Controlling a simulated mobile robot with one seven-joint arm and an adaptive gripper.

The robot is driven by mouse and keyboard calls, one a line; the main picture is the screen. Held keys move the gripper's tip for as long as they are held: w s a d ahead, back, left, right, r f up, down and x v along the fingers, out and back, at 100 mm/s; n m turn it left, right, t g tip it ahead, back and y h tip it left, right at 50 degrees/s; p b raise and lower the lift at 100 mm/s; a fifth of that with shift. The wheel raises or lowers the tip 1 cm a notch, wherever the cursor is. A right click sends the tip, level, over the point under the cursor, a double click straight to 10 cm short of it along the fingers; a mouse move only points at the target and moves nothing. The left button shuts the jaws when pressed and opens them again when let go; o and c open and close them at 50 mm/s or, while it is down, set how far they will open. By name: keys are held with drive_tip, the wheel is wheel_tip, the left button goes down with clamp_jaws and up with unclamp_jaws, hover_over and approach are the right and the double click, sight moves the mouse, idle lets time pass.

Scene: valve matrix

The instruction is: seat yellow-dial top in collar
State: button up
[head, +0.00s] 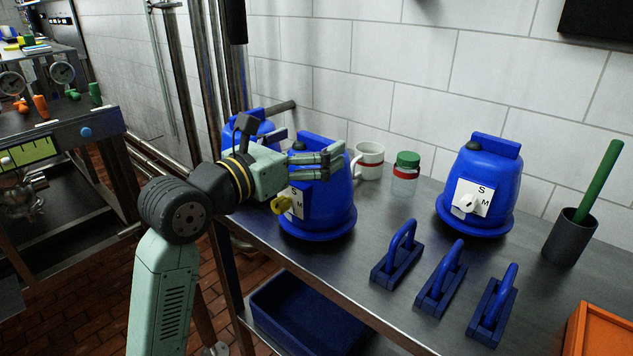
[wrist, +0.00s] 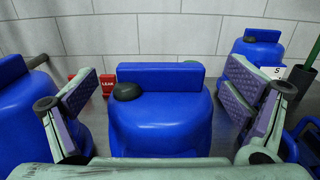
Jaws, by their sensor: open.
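The yellow-dial top is a blue rounded body (head: 325,212) with a raised bar handle; it stands upright on the steel bench in the head view. Its yellow dial (head: 281,205) faces front, beside a white plate marked S and M. My gripper (head: 322,161) is at its upper part, in front of part of it. In the wrist view the top (wrist: 160,125) lies between my open fingers (wrist: 162,88), its bar handle and dark knob visible, with gaps on both sides. I cannot make out a collar; whether the top's base sits in one is unclear.
A white-dial blue top (head: 481,185) stands right, another blue top (head: 243,128) left behind my gripper. A mug (head: 369,161) and green-lidded jar (head: 406,172) stand behind. Several blue handled blocks (head: 440,281) line the front right. A dark cup (head: 568,240) holds a green rod.

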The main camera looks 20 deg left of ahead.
drive_tip(key=shift+x, duration=1.2)
drive_tip(key=shift+s, duration=0.1)
drive_tip(key=shift+c, duration=0.6)
drive_tip(key=c, duration=1.8)
drive_tip(key=shift+c, duration=0.6)
drive_tip(key=shift+r, duration=0.2)
